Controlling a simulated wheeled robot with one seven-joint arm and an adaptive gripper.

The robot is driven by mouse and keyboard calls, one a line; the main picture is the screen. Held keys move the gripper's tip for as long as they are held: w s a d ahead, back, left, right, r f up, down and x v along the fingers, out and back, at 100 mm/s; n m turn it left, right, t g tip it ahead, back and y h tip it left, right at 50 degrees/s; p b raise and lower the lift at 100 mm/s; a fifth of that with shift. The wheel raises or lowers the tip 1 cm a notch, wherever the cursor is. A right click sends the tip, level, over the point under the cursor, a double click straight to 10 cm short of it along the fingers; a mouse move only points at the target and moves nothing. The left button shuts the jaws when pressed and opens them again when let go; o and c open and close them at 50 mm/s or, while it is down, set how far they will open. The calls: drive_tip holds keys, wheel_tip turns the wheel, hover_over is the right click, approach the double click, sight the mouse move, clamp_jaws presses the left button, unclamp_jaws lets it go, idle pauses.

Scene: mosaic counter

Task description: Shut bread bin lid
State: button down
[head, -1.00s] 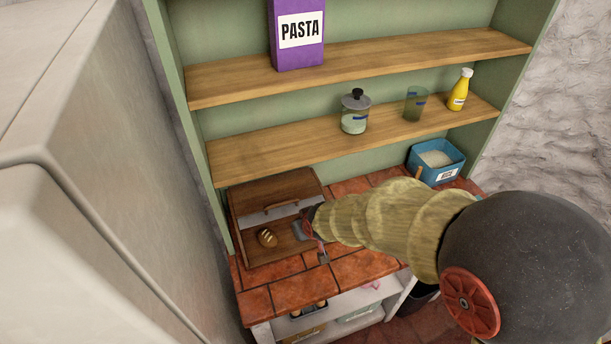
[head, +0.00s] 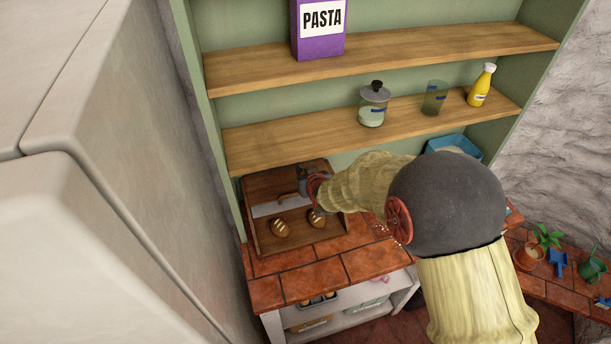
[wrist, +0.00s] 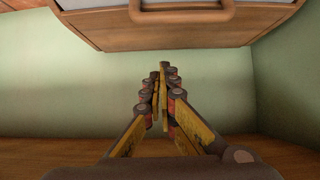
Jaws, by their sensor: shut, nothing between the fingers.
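The wooden bread bin (head: 262,237) stands on the tiled counter under the shelves, with its front open. Two bread rolls show inside it, one at left (head: 279,228) and one at right (head: 316,217). Its lid (head: 268,183) is raised towards the back. In the wrist view the wooden lid (wrist: 180,34) with its handle (wrist: 182,13) spans the top edge. My gripper (head: 303,178) is at the lid's right part in the head view. In the wrist view my gripper (wrist: 160,70) is shut and empty, apart from the lid in that picture.
A shelf (head: 300,137) above the bin holds a lidded jar (head: 373,104), a glass (head: 434,98) and a yellow bottle (head: 481,86). A blue tub (head: 455,146) is partly hidden by my arm. A pale cabinet (head: 130,120) stands close at left. Counter in front is clear.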

sight(305, 202)
drive_tip(key=shift+w+a+f, duration=0.15)
drive_tip(key=shift+w+f, duration=0.45)
drive_tip(key=shift+f, duration=0.25)
drive_tip(key=shift+s+d+f+p, duration=0.2)
drive_tip(key=shift+s+f, duration=0.15)
drive_tip(key=shift+s, duration=0.3)
drive_tip(key=shift+s+d+f+p, duration=0.15)
drive_tip(key=shift+s+f, duration=0.15)
drive_tip(key=shift+s, duration=0.3)
drive_tip(key=shift+f, duration=0.25)
drive_tip(key=shift+s+d+f, duration=0.1)
drive_tip(key=shift+s+d+f+b, duration=0.15)
drive_tip(key=shift+s+b, duration=0.15)
drive_tip(key=shift+b, duration=0.55)
drive_tip(key=shift+s, duration=0.15)
drive_tip(key=shift+s+t+b, duration=0.1)
drive_tip(key=shift+t+b, duration=0.2)
drive_tip(key=shift+b, duration=0.05)
drive_tip(key=shift+s, duration=0.1)
